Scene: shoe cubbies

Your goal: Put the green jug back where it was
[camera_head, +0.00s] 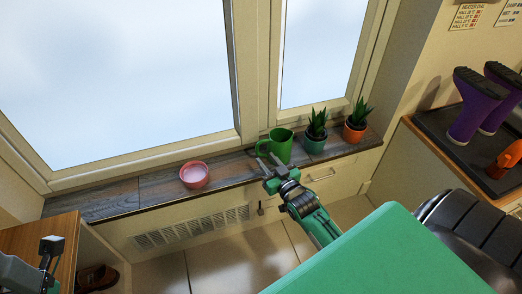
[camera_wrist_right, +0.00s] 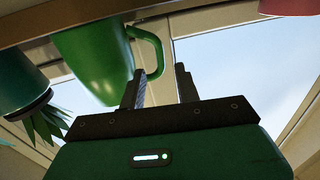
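The green jug (camera_head: 281,147) stands upright on the window sill, its handle to the left in the head view. In the right wrist view, the jug (camera_wrist_right: 92,58) appears upside down at upper left. My right gripper (camera_head: 268,161) is at the sill's front edge, just in front of the jug's handle side. In the wrist view its fingers (camera_wrist_right: 163,85) are apart with nothing held between them. The handle (camera_wrist_right: 153,45) is close behind the left finger; contact cannot be told. My left gripper (camera_head: 50,250) is at the lower left, partly seen; its opening is unclear.
A pink bowl (camera_head: 194,175) stands on the sill (camera_head: 155,187) left of the jug. A plant in a teal pot (camera_head: 314,143) is close right of the jug, then one in an orange pot (camera_head: 353,133). Purple boots (camera_head: 472,112) stand on a tray at right.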

